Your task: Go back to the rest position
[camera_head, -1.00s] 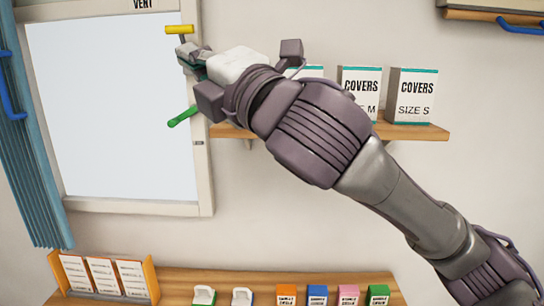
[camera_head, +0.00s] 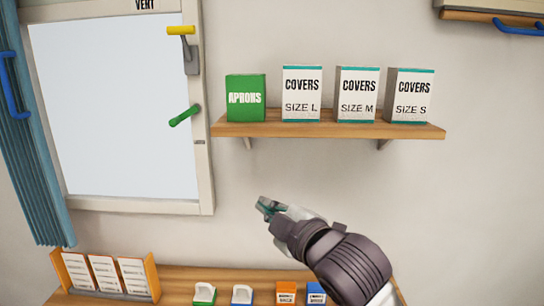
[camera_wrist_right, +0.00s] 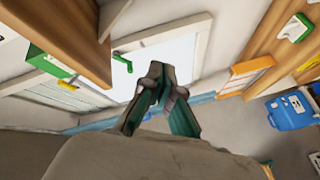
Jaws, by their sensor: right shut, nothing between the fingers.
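My right gripper (camera_head: 268,208) is in the head view, below the wall shelf and to the right of the window. It is shut and empty, and its arm comes in from the lower right. In the right wrist view the two dark green fingers (camera_wrist_right: 155,75) meet at their tips with nothing between them. The gripper is apart from the shelf and from the window handles. My left gripper does not show in either view.
A wall shelf (camera_head: 330,130) holds a green aprons box (camera_head: 245,98) and several covers boxes (camera_head: 357,95). The window has a yellow handle (camera_head: 181,30) and a green handle (camera_head: 185,115). A lower counter (camera_head: 180,280) carries a card rack (camera_head: 104,272) and small boxes (camera_head: 286,292).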

